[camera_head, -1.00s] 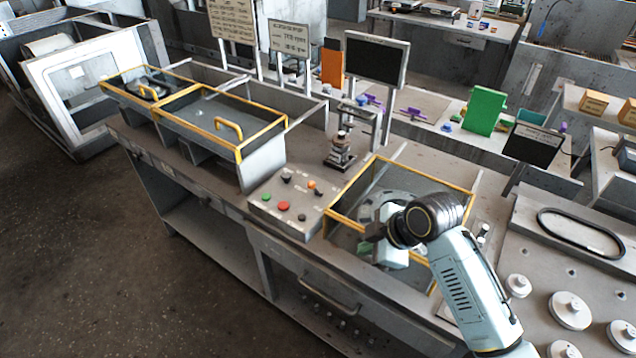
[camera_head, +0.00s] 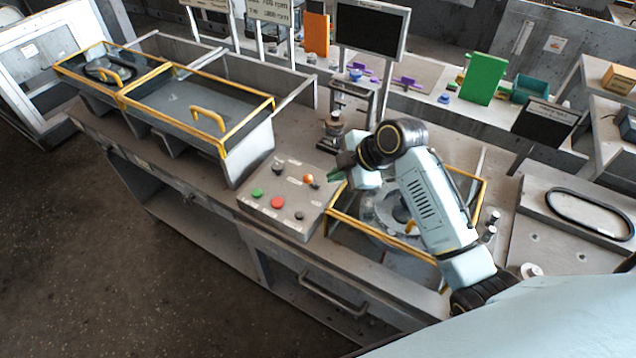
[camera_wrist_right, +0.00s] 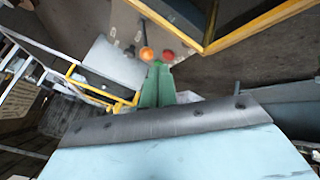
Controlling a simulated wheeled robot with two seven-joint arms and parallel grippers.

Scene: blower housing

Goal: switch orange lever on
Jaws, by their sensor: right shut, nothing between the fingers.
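The orange lever (camera_head: 309,179) is a small orange knob with a dark handle on the grey control panel (camera_head: 262,211), near the panel's right side. It also shows in the right wrist view (camera_wrist_right: 147,54), just beyond the fingertips. My right gripper (camera_head: 333,176) is close to the right of the lever, its green fingers pointing toward it; in the wrist view the fingers (camera_wrist_right: 158,68) are together and empty. I cannot tell whether the fingertips touch the lever. My left gripper is not in view.
The panel also carries a green button (camera_head: 257,192), a red button (camera_head: 278,202) and dark knobs. A yellow-edged glass cover (camera_head: 200,105) stands left of the panel. A black-screened monitor (camera_head: 370,29) stands behind.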

